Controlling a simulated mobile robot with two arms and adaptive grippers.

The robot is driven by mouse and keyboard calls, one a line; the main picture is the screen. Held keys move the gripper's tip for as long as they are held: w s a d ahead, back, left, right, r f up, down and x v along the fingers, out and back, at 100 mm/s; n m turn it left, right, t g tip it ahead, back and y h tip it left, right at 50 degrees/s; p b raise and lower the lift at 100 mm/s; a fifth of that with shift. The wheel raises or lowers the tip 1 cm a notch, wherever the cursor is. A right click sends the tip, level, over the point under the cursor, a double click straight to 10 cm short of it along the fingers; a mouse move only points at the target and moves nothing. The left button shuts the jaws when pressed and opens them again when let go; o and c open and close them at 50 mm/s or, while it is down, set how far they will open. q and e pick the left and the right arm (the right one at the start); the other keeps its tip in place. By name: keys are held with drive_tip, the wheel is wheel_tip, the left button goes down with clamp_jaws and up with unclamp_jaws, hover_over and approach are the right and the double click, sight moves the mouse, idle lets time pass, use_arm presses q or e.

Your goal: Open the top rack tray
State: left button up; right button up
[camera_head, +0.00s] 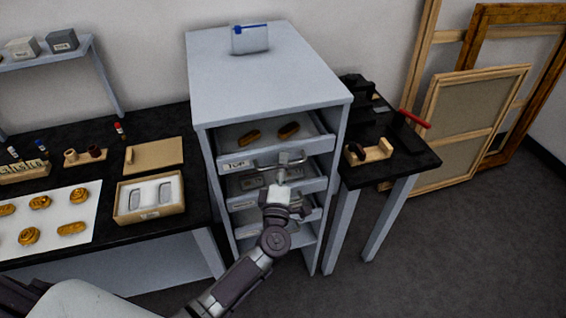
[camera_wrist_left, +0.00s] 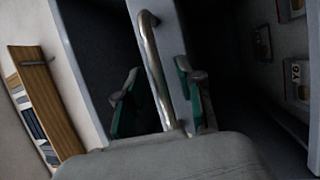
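The grey rack (camera_head: 268,78) stands in the middle of the head view. Its top tray (camera_head: 236,164) has a front labelled "TOP", and two gilt fragments show inside it above that front. A metal bar handle (camera_head: 267,164) is on the tray front and shows large in the left wrist view (camera_wrist_left: 153,62). My left gripper (camera_head: 284,180) is at the handle. In the left wrist view its green-padded fingers (camera_wrist_left: 160,98) stand apart on either side of the bar, with a visible gap on the left side. My right gripper is not in view.
Lower trays (camera_head: 249,184) sit below the top one. A black table (camera_head: 110,165) with a box (camera_head: 150,214) and gilt pieces stands left. A small dark table (camera_head: 415,160) with tools stands close on the right, with wooden frames (camera_head: 465,125) behind it.

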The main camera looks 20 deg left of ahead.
use_arm(q)
drive_tip(key=shift+w, duration=0.2)
drive_tip(key=shift+c, duration=0.3)
clamp_jaws()
drive_tip(key=shift+s, duration=0.15)
drive_tip(key=s+d, duration=0.7)
drive_tip(key=s, duration=0.3)
drive_tip(key=s+d, duration=0.7)
drive_tip(key=s, duration=0.3)
drive_tip(key=shift+s, duration=0.3)
drive_tip(key=shift+o, duration=0.3)
unclamp_jaws()
